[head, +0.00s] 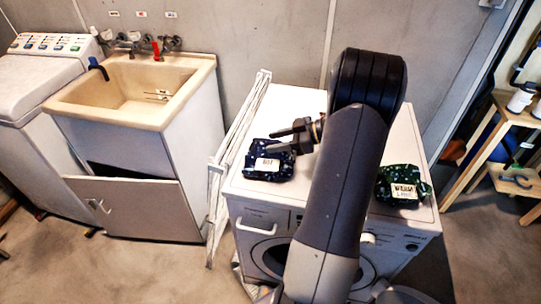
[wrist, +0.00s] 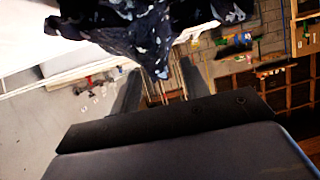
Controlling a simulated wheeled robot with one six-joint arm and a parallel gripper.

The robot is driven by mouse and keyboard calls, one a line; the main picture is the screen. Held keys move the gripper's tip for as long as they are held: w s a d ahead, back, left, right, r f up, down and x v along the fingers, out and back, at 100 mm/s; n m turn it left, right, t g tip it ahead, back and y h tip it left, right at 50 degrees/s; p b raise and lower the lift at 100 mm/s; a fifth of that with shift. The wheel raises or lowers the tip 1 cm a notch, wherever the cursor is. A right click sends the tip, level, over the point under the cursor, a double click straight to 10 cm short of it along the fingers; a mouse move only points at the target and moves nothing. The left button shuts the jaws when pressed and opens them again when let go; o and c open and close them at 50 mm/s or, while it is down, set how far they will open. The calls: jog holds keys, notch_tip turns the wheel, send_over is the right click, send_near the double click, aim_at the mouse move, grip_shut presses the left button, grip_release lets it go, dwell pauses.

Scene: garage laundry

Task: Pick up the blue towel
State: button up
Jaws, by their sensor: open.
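The blue towel (head: 265,166) is a dark navy, speckled, folded bundle with a white label. It lies on the left part of the white washing machine top (head: 305,101). My gripper (head: 274,140) is open and empty, at the towel's upper right edge in the head view. I cannot tell whether the fingers touch the towel. In the wrist view the towel (wrist: 140,32) hangs in at the top, beyond my open gripper (wrist: 162,88). My arm hides the middle of the machine top.
A dark green bundle with a label (head: 403,186) lies on the machine's right side. A folded white drying rack (head: 232,165) leans at its left. Further left are a beige sink (head: 135,88) and another white appliance (head: 38,75). A wooden shelf (head: 510,120) stands at the right.

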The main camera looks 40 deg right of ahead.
jog(key=shift+x, duration=1.05)
grip_shut()
